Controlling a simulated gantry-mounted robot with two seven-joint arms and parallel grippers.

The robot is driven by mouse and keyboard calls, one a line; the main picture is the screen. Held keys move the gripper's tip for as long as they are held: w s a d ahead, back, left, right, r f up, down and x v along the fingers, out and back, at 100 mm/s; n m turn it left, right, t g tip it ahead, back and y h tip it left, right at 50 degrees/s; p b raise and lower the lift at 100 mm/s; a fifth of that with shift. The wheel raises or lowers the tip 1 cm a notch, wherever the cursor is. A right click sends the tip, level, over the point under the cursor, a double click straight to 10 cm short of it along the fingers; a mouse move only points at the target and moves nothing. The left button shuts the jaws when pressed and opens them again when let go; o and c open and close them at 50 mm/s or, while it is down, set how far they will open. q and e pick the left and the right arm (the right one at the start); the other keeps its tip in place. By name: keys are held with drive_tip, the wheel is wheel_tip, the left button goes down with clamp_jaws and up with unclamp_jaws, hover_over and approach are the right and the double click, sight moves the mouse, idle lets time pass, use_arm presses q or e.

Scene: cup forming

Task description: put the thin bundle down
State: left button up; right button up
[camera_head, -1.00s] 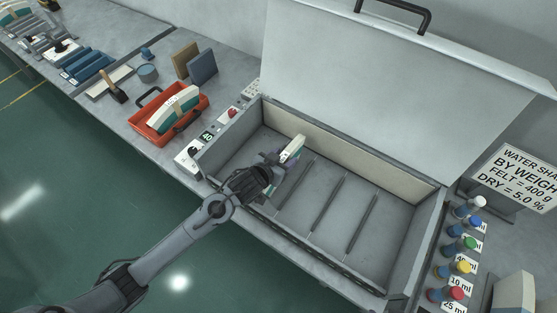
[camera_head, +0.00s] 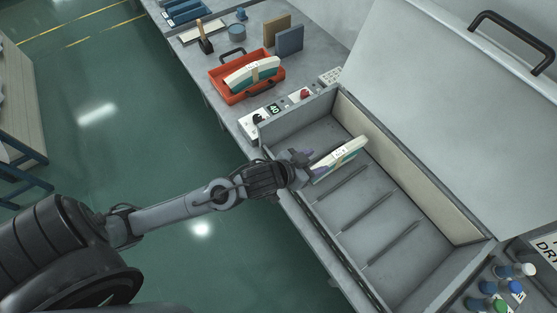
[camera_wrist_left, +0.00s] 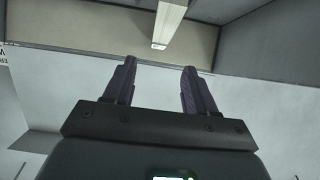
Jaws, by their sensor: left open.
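My right gripper is not in view.
Thin dark bars (camera_head: 364,209) lie across the box floor, with free room between them. The raised lid (camera_head: 440,90) stands behind. An orange tray (camera_head: 232,92) with another, banded bundle is on the bench at left. Bottles with coloured caps (camera_head: 500,286) stand at lower right.

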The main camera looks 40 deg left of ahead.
use_arm(q)
drive_tip(key=s+a+f+g+y, duration=0.1)
drive_tip(key=s+f+g, duration=0.2)
drive_tip(key=s, duration=0.7)
drive_tip(key=s+a+f+g+y, duration=0.1)
drive_tip(key=s+f+g, duration=0.3)
drive_tip(key=s, duration=0.5)
drive_tip(key=shift+s+a+f+g, duration=0.3)
drive_tip(key=shift+s+a+g, duration=0.05)
drive_tip(key=shift+g, duration=0.25)
